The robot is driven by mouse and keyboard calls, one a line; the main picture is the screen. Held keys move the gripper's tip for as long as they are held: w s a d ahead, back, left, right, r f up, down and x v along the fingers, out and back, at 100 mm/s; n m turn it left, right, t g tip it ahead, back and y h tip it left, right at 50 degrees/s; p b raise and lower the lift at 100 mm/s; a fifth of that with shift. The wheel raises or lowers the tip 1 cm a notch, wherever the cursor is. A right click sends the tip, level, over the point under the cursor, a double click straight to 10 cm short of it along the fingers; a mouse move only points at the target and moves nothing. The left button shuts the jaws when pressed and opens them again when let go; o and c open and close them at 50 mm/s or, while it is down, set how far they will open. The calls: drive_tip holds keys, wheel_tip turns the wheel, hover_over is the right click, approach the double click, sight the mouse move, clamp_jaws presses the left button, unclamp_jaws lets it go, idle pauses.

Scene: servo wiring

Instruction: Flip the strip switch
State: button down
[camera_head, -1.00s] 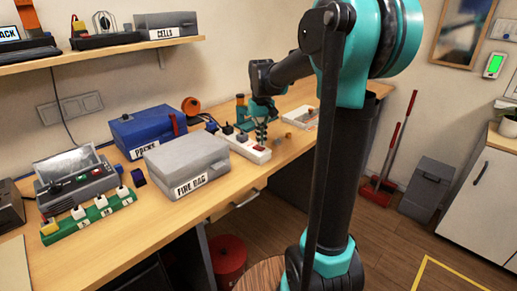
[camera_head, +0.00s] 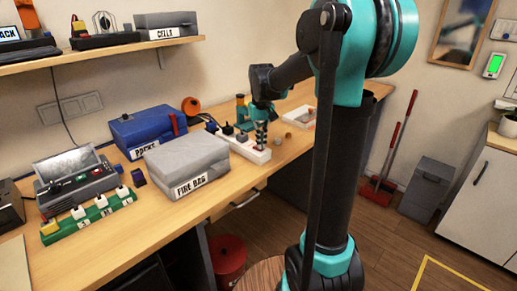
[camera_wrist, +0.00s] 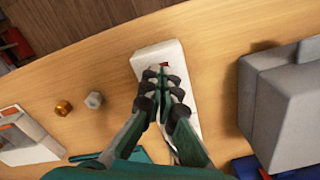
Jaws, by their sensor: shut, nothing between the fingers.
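The white power strip (camera_head: 247,149) lies on the workbench, with dark plugs toward its far end. Its red switch is mostly hidden by my fingers in the head view. In the wrist view the strip (camera_wrist: 150,56) runs under my fingers, and a small red part of the switch (camera_wrist: 164,64) shows just past the fingertips. My gripper (camera_wrist: 163,74) is shut and empty, with its tips over or at the switch. In the head view my gripper (camera_head: 261,146) points down at the strip's near end. I cannot tell whether the tips touch the switch.
The grey FIRE BAG case (camera_head: 188,163) stands close to the strip; it also shows in the wrist view (camera_wrist: 284,100). A blue case (camera_head: 146,130) is behind it. A brass nut (camera_wrist: 63,108), a grey nut (camera_wrist: 94,100) and a white tray (camera_wrist: 25,140) lie on the strip's other side.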

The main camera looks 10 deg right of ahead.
drive_tip(key=shift+f, duration=0.15)
drive_tip(key=shift+r, duration=3.5)
drive_tip(key=s+d+f+t, duration=0.2)
drive_tip(key=s+f, duration=0.8)
drive_tip(key=s, duration=0.1)
drive_tip(key=s+d+f+m+t, duration=0.1)
drive_tip(key=s+d+f+t, duration=0.1)
drive_tip(key=s+f, duration=0.8)
drive_tip(key=shift+s, duration=0.45)
